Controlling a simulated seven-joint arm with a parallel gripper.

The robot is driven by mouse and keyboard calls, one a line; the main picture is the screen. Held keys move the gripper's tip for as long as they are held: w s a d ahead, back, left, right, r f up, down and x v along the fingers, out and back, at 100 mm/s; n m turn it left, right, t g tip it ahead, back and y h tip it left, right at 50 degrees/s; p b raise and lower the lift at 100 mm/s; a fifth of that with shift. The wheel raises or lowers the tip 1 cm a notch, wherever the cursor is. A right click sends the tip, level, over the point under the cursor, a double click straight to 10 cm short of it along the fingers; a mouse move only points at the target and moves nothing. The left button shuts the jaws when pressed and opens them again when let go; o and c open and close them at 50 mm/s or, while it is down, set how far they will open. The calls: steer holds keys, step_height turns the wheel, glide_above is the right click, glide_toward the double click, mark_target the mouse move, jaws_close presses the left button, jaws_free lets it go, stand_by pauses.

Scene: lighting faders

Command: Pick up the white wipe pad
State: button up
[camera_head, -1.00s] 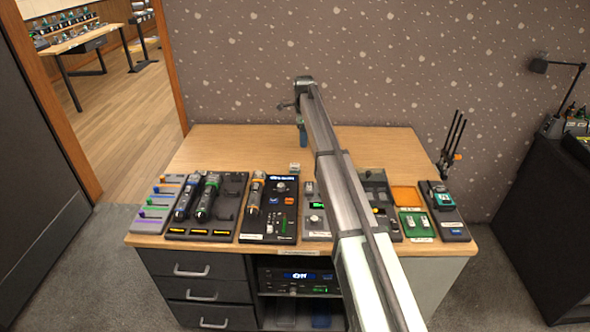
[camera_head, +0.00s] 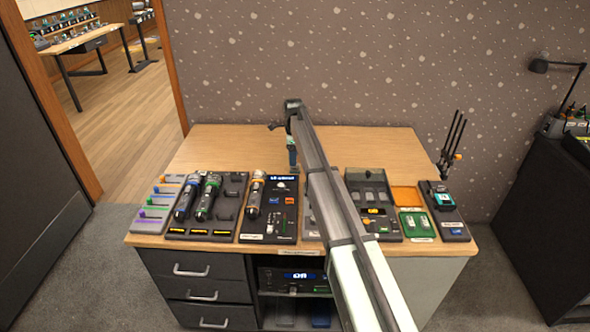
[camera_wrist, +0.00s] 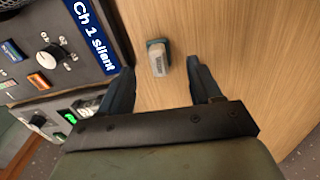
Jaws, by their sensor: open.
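The white wipe pad (camera_wrist: 157,58) is a small pale block with a blue-green edge, lying on the bare wood tabletop in the wrist view. My gripper (camera_wrist: 160,68) is open, with one dark finger on each side of the pad's line. The pad sits between and slightly beyond the fingertips, with clear gaps to both. In the head view my gripper (camera_head: 292,155) points down over the desk just behind the row of consoles. There the pad is mostly hidden at the gripper's tip.
A console with a "Ch 1 Silent" display (camera_wrist: 92,32) stands close to the left finger. In the head view, fader and microphone panels (camera_head: 205,205) line the desk's front. The tabletop behind (camera_head: 225,148) is clear. A dark pronged stand (camera_head: 452,145) is at the right.

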mark_target(295, 168)
steer(key=shift+s+a+f, duration=0.1)
steer(key=shift+f, duration=2.45)
steer(key=shift+c, duration=0.5)
steer(key=c, duration=1)
